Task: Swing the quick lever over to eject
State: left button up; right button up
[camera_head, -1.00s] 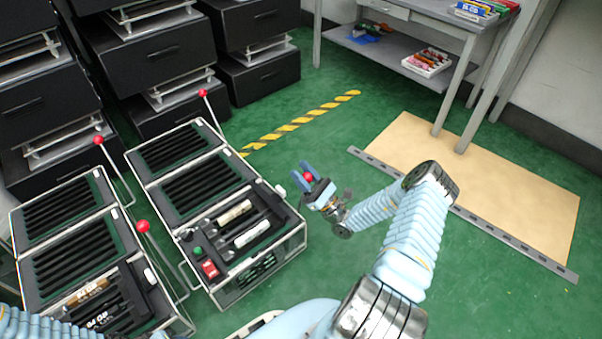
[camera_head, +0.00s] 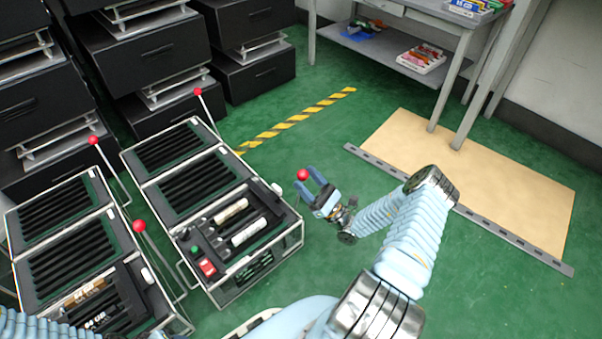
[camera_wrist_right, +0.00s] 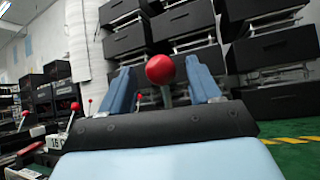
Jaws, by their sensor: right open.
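Several levers with red ball knobs stand on the black-and-silver fixtures. One red knob (camera_head: 302,174) stands by the right side of the middle fixture (camera_head: 215,222), on a rod that is mostly hard to see. My right gripper (camera_head: 306,178) is open, with its blue fingers spread around this knob. The wrist view shows the red knob (camera_wrist_right: 160,69) between the two open fingers, with a gap on each side. I cannot read which lever is the quick one or where eject is marked. My left gripper is out of view; only part of my left arm shows at the bottom left.
Other red knobs (camera_head: 139,226) stand on the left fixture (camera_head: 60,235) and at the back of the middle one (camera_head: 198,91). Black drawer units (camera_head: 155,55) line the back. A grey table (camera_head: 420,30) and a tan mat (camera_head: 490,165) lie to the right. Green floor between is free.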

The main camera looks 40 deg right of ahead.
jog(key=v, duration=1)
